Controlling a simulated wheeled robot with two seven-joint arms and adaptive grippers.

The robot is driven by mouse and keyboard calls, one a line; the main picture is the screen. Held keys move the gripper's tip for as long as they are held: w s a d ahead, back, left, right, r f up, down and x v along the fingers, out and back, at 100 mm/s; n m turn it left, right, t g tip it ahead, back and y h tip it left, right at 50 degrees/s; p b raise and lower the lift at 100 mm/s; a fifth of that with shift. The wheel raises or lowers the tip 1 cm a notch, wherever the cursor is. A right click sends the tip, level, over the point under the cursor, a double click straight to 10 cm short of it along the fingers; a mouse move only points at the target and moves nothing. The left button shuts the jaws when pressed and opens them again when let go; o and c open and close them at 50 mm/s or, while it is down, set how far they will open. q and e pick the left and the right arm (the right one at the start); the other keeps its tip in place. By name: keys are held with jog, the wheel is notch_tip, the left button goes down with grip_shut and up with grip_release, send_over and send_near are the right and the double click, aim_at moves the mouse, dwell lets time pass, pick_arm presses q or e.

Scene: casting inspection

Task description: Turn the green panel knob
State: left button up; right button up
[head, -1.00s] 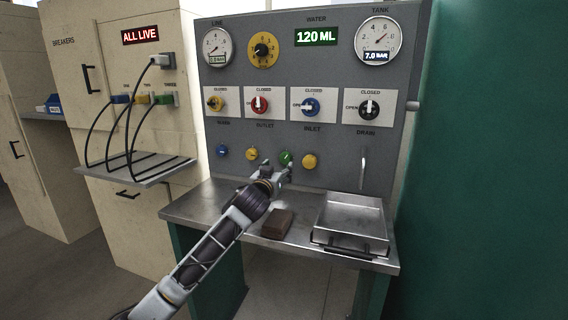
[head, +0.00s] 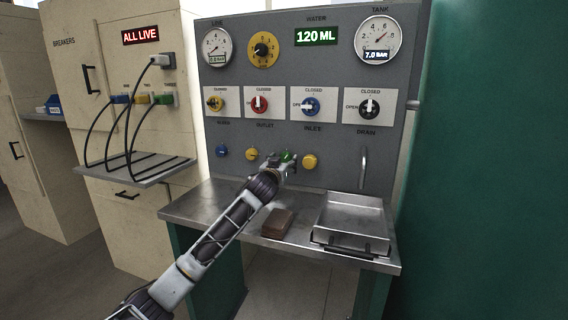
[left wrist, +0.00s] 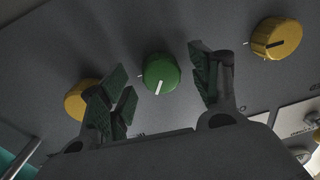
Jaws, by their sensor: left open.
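The green knob (left wrist: 160,73) is on the grey panel (left wrist: 200,20), with a white pointer mark on its face. In the left wrist view it lies between the two fingers of my left gripper (left wrist: 160,88), which stand apart with a gap on each side of it. In the head view the green knob (head: 287,156) is partly hidden by my left gripper (head: 281,160), which is at the panel's lower row of knobs. My left gripper is open and empty. My right gripper is in neither view.
Yellow knobs (head: 310,161) (head: 252,154) flank the green one closely, and a blue knob (head: 222,151) is further left. Below are a metal bench (head: 200,205), a brown block (head: 278,223) and a metal tray (head: 350,238). Valve handles (head: 311,106) are above.

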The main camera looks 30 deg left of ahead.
pick_arm(q)
jog(key=shift+w+a, duration=0.2)
jog(key=shift+w, duration=0.35)
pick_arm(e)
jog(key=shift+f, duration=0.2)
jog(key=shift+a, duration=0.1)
